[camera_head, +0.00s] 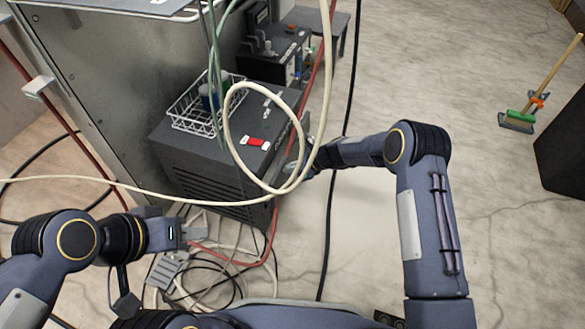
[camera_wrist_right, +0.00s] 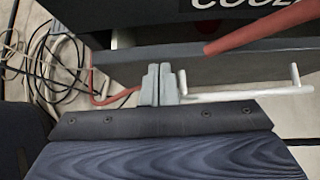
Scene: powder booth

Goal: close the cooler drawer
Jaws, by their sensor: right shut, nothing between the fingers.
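The cooler is a dark box (camera_head: 200,185) with a vented side, standing left of centre in the head view. In the right wrist view its lettered dark face (camera_wrist_right: 240,10) is at the top. Below it runs the grey edge of the drawer (camera_wrist_right: 150,60), with a gap between the two. A pale bar handle (camera_wrist_right: 235,97) stands off the drawer. My right gripper (camera_wrist_right: 160,72) is shut and empty, its fingertips beside the handle's left end; contact is unclear. In the head view the right gripper (camera_head: 295,168) is at the cooler's right side, partly behind a hose. My left gripper (camera_head: 195,234) is low in front of the cooler, its fingers unclear.
A cream hose (camera_head: 232,120) loops in front of the cooler. A red hose (camera_wrist_right: 265,27) crosses over the drawer. A wire basket (camera_head: 190,115) sits on the cooler. Tangled cables (camera_head: 215,265) lie on the floor. The floor to the right is mostly clear, with a broom (camera_head: 520,118) farther off.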

